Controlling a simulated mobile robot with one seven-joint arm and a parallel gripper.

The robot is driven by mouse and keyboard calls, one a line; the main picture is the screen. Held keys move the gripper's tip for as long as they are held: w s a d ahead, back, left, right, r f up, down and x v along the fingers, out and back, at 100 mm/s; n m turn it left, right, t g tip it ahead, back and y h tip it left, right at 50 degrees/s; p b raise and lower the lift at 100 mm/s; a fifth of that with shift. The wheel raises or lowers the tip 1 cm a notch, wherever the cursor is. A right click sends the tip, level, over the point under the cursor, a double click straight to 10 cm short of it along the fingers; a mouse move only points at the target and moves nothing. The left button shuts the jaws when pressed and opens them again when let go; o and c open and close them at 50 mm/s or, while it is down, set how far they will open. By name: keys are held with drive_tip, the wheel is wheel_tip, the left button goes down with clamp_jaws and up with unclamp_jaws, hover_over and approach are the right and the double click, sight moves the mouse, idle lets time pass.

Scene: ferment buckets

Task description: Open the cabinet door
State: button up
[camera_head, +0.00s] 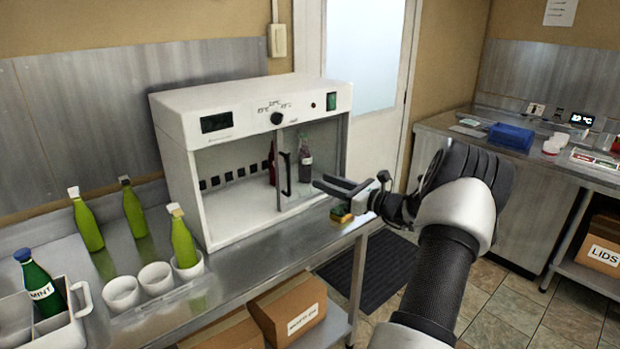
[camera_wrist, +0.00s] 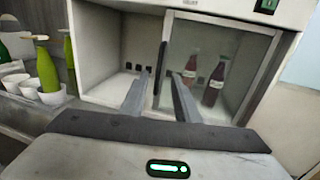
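The white cabinet (camera_head: 215,125) stands on the steel counter, with a dial and a small display on its top panel. A framed glass door (camera_head: 325,150) covers the right half of its front, also in the wrist view (camera_wrist: 240,75). A black vertical handle (camera_head: 285,174) is at the door's left edge. The left half looks uncovered, though clear glass there cannot be ruled out. My gripper (camera_head: 319,183) is open and empty, in front of the door and a short way from the handle. In the wrist view the handle (camera_wrist: 160,72) appears between my two fingers (camera_wrist: 160,90).
Two dark bottles (camera_wrist: 202,77) stand inside behind the glass. Green bottles (camera_head: 133,207), white cups (camera_head: 156,278) and a white carrier (camera_head: 82,300) are left of the cabinet. A yellow-green sponge-like item (camera_head: 341,215) lies near the counter's right end. Cardboard boxes (camera_head: 290,308) are below.

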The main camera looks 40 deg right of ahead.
drive_tip(key=shift+v, duration=2.1)
